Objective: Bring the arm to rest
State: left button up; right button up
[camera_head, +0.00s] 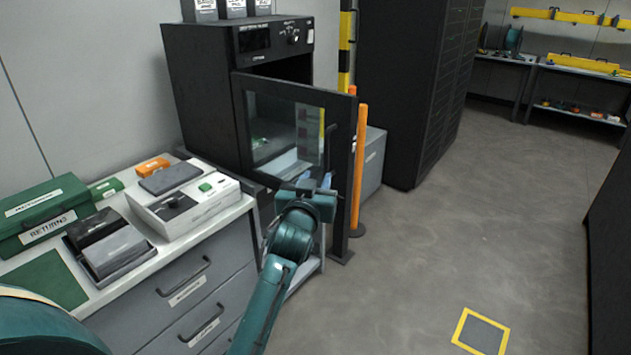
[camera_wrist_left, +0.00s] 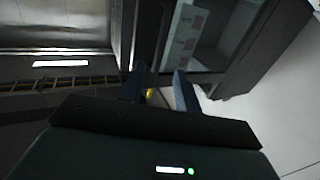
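My left arm reaches up from the bottom of the head view, with its teal left gripper (camera_head: 316,181) in front of the lower part of the oven door (camera_head: 340,185). The left wrist view shows the two blue-grey fingers of this gripper (camera_wrist_left: 159,78) apart, with nothing seen between them. The black oven (camera_head: 205,90) stands behind, its glazed door swung open. The gripper is close to the door's dark handle (camera_head: 329,150); I cannot tell whether they touch. My right gripper is out of view.
At left, a drawer cabinet (camera_head: 190,290) carries a green RETURNS box (camera_head: 45,215), a white case (camera_head: 205,215) and grey devices. An orange post (camera_head: 359,170) stands just right of the door. The floor (camera_head: 430,260) at right is clear around a yellow-framed square (camera_head: 481,331).

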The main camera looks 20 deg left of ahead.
pick_arm(q)
jog(key=shift+f, duration=0.1)
jog(key=s+d+f+m+g+h, duration=0.25)
jog(key=s+f, duration=0.35)
jog(key=f, duration=0.3)
jog(key=s+d+f+m+g+h, duration=0.1)
jog(key=s+d+f+h, duration=0.15)
jog(key=s+f, duration=0.55)
jog(key=s+d+f+m+g+h, duration=0.1)
jog(key=s+d+f+g, duration=0.1)
jog(key=s+f, duration=0.3)
jog(key=s+d+f+g+h, duration=0.1)
jog(key=s+d+f, duration=0.4)
jog(key=s, duration=0.7)
jog(key=shift+s+f+m+g, duration=0.15)
jog(key=shift+f+m+g, duration=0.2)
jog(key=shift+f+g, duration=0.15)
